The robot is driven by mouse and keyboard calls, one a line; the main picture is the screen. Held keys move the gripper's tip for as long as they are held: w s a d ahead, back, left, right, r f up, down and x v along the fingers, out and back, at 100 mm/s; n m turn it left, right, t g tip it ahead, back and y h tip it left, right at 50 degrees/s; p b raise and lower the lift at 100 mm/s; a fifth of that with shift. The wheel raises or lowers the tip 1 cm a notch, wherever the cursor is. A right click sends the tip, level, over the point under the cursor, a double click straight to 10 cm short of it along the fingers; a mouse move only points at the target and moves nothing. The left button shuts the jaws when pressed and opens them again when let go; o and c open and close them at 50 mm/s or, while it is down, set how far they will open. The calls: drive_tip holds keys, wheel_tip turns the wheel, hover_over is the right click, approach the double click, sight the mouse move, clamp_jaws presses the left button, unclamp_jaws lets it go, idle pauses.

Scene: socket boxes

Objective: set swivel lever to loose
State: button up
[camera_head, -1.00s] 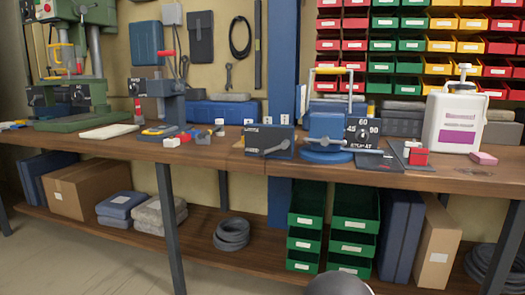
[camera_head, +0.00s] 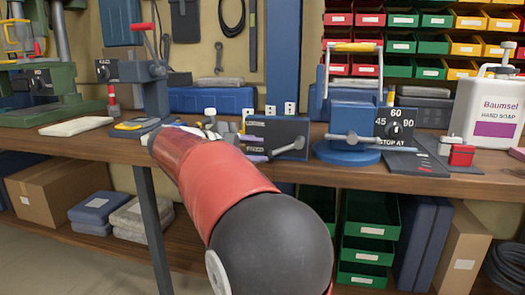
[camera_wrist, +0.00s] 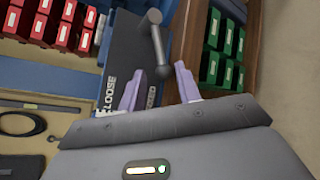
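The dark box (camera_head: 285,128) with the swivel lever stands on the bench, left of the blue vise. Its metal lever (camera_head: 286,149) slants across the front, right end higher. In the wrist view the box face (camera_wrist: 119,55) appears turned on its side, with "LOOSE" and a partly covered word ending in "KED". My gripper (camera_wrist: 158,72) is open, with pale purple fingers either side of the lever's nearer end. I cannot tell whether they touch it. My arm hides part of the bench in the head view.
The blue vise (camera_head: 352,122) and a stop dial panel (camera_head: 396,124) stand just right of the box. A soap bottle (camera_head: 487,112) and a red block (camera_head: 461,155) are further right. A lever press (camera_head: 150,85) stands left. Green bins (camera_head: 368,225) sit below the bench.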

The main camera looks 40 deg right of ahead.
sight(275, 152)
drive_tip(key=shift+x, duration=2.8)
clamp_jaws()
